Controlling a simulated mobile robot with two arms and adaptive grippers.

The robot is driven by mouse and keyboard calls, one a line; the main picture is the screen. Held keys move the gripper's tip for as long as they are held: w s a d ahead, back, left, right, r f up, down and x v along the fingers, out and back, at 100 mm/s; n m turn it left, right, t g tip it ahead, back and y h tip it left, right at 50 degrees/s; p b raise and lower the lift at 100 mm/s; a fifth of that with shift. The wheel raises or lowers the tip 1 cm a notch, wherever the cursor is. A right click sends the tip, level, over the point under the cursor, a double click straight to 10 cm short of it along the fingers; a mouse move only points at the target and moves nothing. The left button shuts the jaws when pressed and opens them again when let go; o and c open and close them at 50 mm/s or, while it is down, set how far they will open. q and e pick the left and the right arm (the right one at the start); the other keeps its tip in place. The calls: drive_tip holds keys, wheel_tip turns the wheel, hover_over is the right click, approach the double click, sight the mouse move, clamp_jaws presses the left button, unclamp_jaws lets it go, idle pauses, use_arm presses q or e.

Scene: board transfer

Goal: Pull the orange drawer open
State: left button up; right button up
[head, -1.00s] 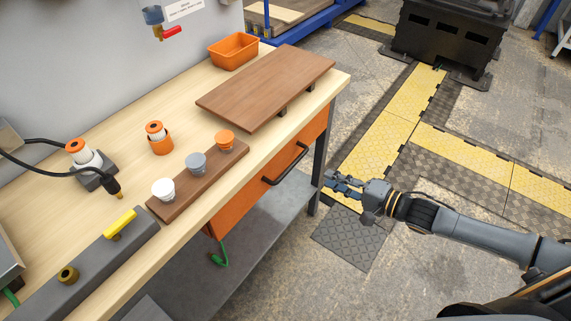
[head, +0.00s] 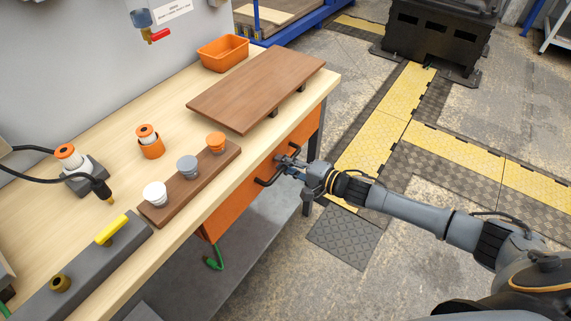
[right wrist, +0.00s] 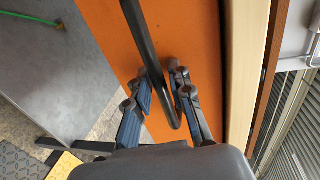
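The orange drawer (head: 232,212) sits under the wooden workbench top and looks closed. Its dark bar handle (head: 268,180) runs along the front. My right gripper (head: 284,163) is at the far part of this handle. In the right wrist view the orange drawer front (right wrist: 196,28) fills the middle, and the dark handle (right wrist: 143,42) passes between the two fingers of my right gripper (right wrist: 160,82). The fingers are apart, one on each side of the bar, with gaps visible. Contact cannot be told. My left gripper is not in view.
The bench top (head: 105,135) carries a brown board (head: 255,88) on supports, a rack (head: 171,208) with white, grey and orange cups, and an orange bin (head: 223,53). A grey shelf (head: 255,230) lies below the drawer. The floor to the right is open.

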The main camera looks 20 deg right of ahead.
clamp_jaws()
